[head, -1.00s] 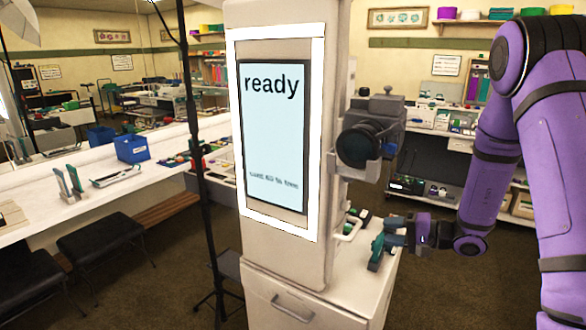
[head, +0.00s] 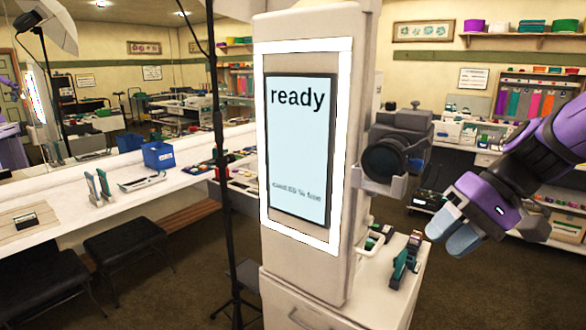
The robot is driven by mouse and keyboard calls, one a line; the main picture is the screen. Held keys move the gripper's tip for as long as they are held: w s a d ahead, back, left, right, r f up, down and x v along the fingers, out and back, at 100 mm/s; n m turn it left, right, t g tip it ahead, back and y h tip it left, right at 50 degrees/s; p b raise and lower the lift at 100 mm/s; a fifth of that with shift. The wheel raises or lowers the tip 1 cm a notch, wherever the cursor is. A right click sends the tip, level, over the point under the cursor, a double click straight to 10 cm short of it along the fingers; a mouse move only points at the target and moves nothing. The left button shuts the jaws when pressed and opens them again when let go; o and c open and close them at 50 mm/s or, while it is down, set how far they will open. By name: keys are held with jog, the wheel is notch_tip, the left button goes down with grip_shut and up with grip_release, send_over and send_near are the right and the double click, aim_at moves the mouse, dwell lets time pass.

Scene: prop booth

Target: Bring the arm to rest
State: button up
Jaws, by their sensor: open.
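My arm is purple and bent in at the right of the head view. My gripper (head: 452,234) is open, with two grey-blue fingers that point down and left. It hangs in the air to the right of the teal thing on the booth cabinet, apart from it. No held thing shows between the fingers.
The booth column carries a lit screen (head: 302,150) reading "ready" and a dark camera (head: 395,148) on a bracket. A teal and dark item (head: 400,268) stands on the white cabinet top (head: 380,303). A thin black stand (head: 222,180) rises left of the column. Shelves line the right wall.

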jog(key=s+d+r+t+h, duration=0.5)
jog(key=s+r+h, duration=0.1)
jog(key=s, duration=0.4)
jog(key=shift+d+r+h, duration=0.3)
jog(key=shift+d+h, duration=0.1)
jog(key=shift+h, duration=0.3)
jog(key=shift+s, duration=0.1)
dwell(1.6)
